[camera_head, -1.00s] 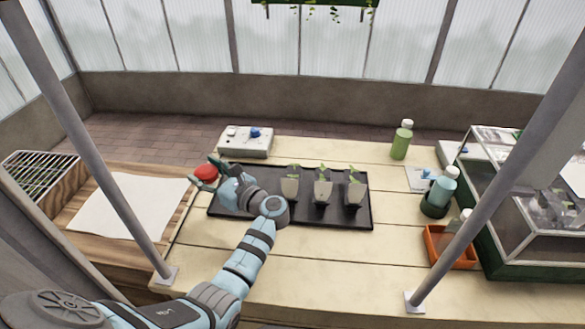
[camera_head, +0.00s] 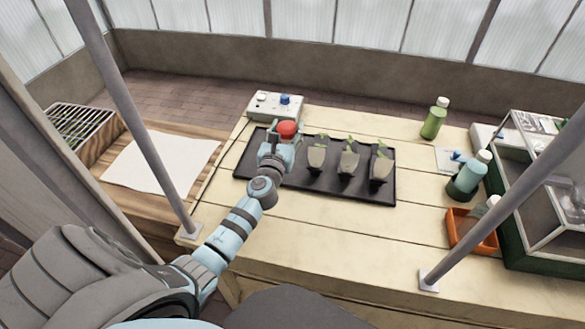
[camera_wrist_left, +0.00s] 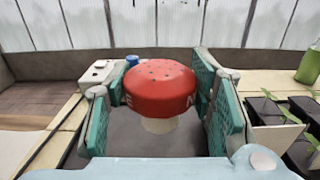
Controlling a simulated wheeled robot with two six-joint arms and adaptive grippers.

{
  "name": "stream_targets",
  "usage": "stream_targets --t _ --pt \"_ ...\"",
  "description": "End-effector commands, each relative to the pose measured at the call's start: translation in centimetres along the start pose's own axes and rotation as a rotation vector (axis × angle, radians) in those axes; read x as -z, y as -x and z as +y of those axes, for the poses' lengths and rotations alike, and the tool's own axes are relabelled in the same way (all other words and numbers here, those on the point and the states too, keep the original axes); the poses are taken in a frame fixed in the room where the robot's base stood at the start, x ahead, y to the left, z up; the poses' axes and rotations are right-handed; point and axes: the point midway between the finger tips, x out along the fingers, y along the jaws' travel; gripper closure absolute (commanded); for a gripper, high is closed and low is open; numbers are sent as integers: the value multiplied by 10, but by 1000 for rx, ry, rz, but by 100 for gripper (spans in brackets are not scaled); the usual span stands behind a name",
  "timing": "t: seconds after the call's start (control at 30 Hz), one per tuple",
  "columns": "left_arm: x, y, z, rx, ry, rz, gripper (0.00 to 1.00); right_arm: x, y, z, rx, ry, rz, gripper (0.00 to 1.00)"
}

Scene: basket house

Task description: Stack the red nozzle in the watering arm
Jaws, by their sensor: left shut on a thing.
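The red nozzle (camera_head: 287,129) is held in my left gripper (camera_head: 282,136), over the back left part of the black tray. In the left wrist view the nozzle (camera_wrist_left: 159,89) has a domed red top with small holes and a pale stem below. The teal finger pads stand on both sides of it, and the nozzle looks upright. I cannot pick out a watering arm for certain. A grey box (camera_head: 262,108) with a white knob and a blue knob stands just behind the nozzle. My right gripper is in neither view.
The black tray (camera_head: 330,190) holds several potted seedlings (camera_head: 348,162) right of my gripper. A green bottle (camera_head: 434,119), a teal bottle (camera_head: 467,178), an orange tray (camera_head: 461,232) and a glass case stand farther right. Grey posts (camera_head: 130,115) cross the view. The table's front is clear.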

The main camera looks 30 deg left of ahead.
Motion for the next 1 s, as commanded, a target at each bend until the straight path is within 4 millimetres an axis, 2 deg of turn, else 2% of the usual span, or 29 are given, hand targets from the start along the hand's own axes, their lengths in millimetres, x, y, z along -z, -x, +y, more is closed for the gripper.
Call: stream_targets --t 0.03,0.1,0.27,0.43,0.8,0.83,0.93,1.0 --pt "32 0 0 0 0 0 78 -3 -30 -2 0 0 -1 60" --pt "48 0 0 -1 1 0 78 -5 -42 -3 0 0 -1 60" --pt "62 0 0 -1 0 -2 78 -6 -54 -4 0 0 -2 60" --pt "96 0 0 -2 -1 -1 78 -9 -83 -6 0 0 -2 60" --pt "98 0 0 -2 1 -1 78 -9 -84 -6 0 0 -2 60" --pt "97 0 0 -2 1 -1 46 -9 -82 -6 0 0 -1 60" --pt "96 0 0 -2 1 -1 31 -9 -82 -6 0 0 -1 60" --pt "96 0 0 -2 1 -1 31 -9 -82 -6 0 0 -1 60"
